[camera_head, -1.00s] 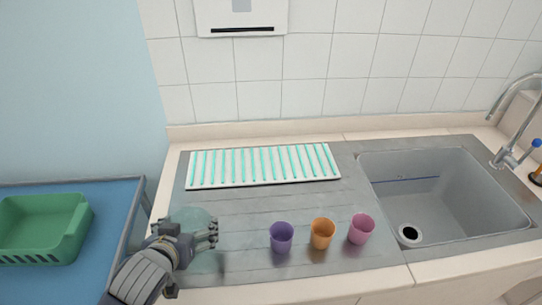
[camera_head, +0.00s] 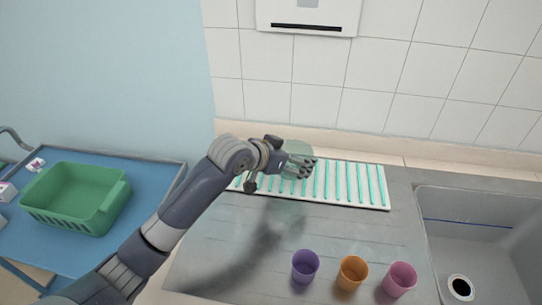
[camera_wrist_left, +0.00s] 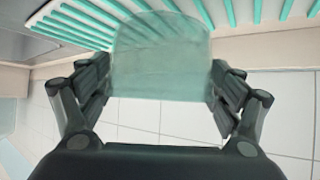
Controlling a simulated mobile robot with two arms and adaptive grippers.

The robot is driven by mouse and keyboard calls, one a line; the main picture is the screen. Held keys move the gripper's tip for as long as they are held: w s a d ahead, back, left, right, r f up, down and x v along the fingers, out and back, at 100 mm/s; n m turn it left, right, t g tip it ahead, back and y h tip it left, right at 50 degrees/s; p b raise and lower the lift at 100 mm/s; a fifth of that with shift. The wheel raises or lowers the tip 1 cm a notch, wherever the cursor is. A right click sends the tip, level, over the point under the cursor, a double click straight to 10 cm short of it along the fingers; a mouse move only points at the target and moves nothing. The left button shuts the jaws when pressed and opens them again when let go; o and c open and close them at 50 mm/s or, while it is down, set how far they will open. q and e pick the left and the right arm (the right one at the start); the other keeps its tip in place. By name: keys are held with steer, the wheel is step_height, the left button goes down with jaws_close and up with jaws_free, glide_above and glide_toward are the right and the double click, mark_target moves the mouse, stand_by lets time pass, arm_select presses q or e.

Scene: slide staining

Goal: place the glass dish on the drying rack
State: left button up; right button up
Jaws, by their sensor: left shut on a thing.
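The drying rack (camera_head: 372,188) is white with teal ridges and lies at the back of the metal counter. It also shows along the top of the left wrist view (camera_wrist_left: 244,14). My left gripper (camera_head: 302,166) is over the rack, shut on the clear greenish glass dish. The glass dish (camera_head: 298,147) shows partly behind the fingers in the head view. In the left wrist view the glass dish (camera_wrist_left: 160,60) stands between the two fingers, with the rack behind it. I cannot tell whether the dish touches the rack. My right gripper is not in view.
A purple cup (camera_head: 305,267), an orange cup (camera_head: 352,273) and a pink cup (camera_head: 399,279) stand at the counter's front. A sink (camera_head: 480,240) is at the right. A green basket (camera_head: 78,197) sits on a blue cart (camera_head: 150,180) at the left. The tiled wall rises behind the rack.

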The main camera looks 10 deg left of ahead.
arm_select(q)
steer(key=w+a, duration=0.1)
steer(key=a, duration=0.2)
steer(key=w+a+p, duration=0.1)
steer(key=a, duration=0.2)
steer(key=w+a+f, duration=0.1)
steer(key=a, duration=0.2)
steer(key=shift+w+p, duration=0.25)
steer(key=shift+p, duration=0.15)
step_height(320, 180, down, 3)
steer(key=shift+p, duration=0.55)
steer(key=shift+f, duration=0.25)
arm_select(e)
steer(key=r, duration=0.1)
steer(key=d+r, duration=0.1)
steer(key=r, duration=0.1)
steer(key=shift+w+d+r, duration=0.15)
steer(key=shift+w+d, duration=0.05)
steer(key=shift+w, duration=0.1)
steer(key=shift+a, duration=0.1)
arm_select(q)
steer(key=o, duration=1.1)
steer(key=shift+f, duration=0.1)
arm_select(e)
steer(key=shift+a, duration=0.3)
